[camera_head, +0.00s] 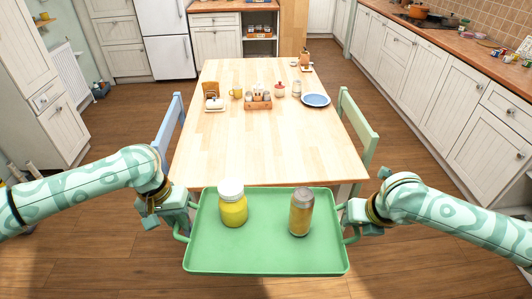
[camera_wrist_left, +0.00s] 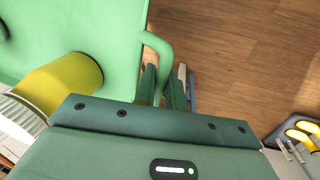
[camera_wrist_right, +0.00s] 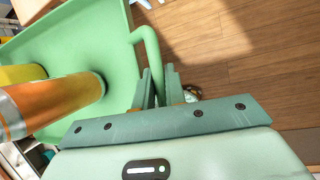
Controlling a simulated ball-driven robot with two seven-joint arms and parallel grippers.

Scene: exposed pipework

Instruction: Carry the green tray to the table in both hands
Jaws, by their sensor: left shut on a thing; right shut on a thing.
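The green tray (camera_head: 265,250) is held level in front of me, just short of the table's near edge. A yellow jar with a white lid (camera_head: 232,205) and an amber jar with a grey lid (camera_head: 301,212) stand upright on it. My left gripper (camera_head: 186,222) is shut on the tray's left handle, which shows in the left wrist view (camera_wrist_left: 160,58). My right gripper (camera_head: 347,220) is shut on the right handle, seen in the right wrist view (camera_wrist_right: 150,55). The wooden table (camera_head: 262,135) is straight ahead, its near half bare.
A blue chair (camera_head: 168,130) stands at the left side and a green chair (camera_head: 357,130) at the right. Counters line the right wall.

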